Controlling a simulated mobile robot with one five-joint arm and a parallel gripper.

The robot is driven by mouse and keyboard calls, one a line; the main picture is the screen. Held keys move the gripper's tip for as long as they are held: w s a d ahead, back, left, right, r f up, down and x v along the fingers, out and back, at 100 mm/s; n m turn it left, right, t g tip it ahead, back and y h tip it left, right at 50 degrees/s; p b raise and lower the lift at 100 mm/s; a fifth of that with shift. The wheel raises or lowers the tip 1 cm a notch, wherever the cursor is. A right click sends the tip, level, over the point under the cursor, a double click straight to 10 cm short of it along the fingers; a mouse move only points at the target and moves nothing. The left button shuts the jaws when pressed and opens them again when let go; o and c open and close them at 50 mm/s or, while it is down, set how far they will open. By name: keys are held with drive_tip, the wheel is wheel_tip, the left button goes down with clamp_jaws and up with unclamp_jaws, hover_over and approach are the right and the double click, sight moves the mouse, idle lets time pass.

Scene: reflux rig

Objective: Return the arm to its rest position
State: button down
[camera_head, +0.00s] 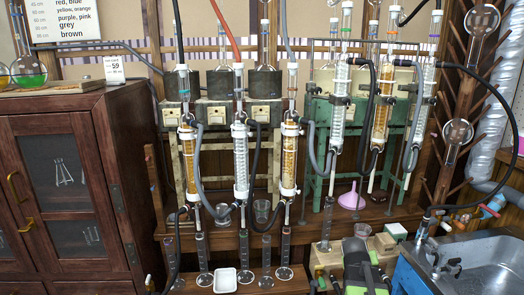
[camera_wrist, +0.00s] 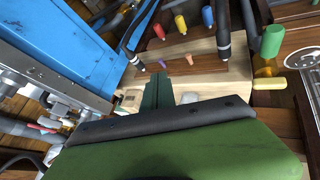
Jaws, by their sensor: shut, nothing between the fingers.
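My gripper (camera_wrist: 160,84) shows in the wrist view as narrow dark green fingers beyond a dark bar and a broad green body. Its fingers are together with nothing between them. They point toward a wooden box or board with several coloured pegs; I cannot tell whether they touch it. In the head view, part of my arm in dark grey and green shows at the bottom, right of centre, in front of the bench. The fingertips cannot be made out there.
The wooden board (camera_wrist: 195,62) lies beyond the fingers, beside a blue cabinet (camera_wrist: 62,45). A sink (camera_head: 485,268) stands at the right. Glass cylinders, a white tray (camera_head: 225,281) and condensers (camera_head: 241,160) with hoses crowd the bench. A dark wooden cabinet (camera_head: 120,180) stands left.

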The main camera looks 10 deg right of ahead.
drive_tip(key=s+a+f+n+g+y+b, duration=0.1)
drive_tip(key=s+a+f+g+y, duration=0.15)
drive_tip(key=a, duration=0.65)
drive_tip(key=s+a+f+g+y+b, duration=0.15)
drive_tip(key=s+a+f, duration=0.25)
drive_tip(key=a, duration=0.5)
drive_tip(key=s+a+f+n+g+y+b, duration=0.15)
drive_tip(key=s+a+f, duration=0.25)
drive_tip(key=a, duration=0.5)
wheel_tip(320, 180, up, 28)
drive_tip(key=p, duration=2.7)
drive_tip(key=shift+a+p, duration=0.35)
drive_tip(key=shift+a, duration=0.05)
drive_tip(key=shift+r+t, duration=0.1)
drive_tip(key=shift+t, duration=0.15)
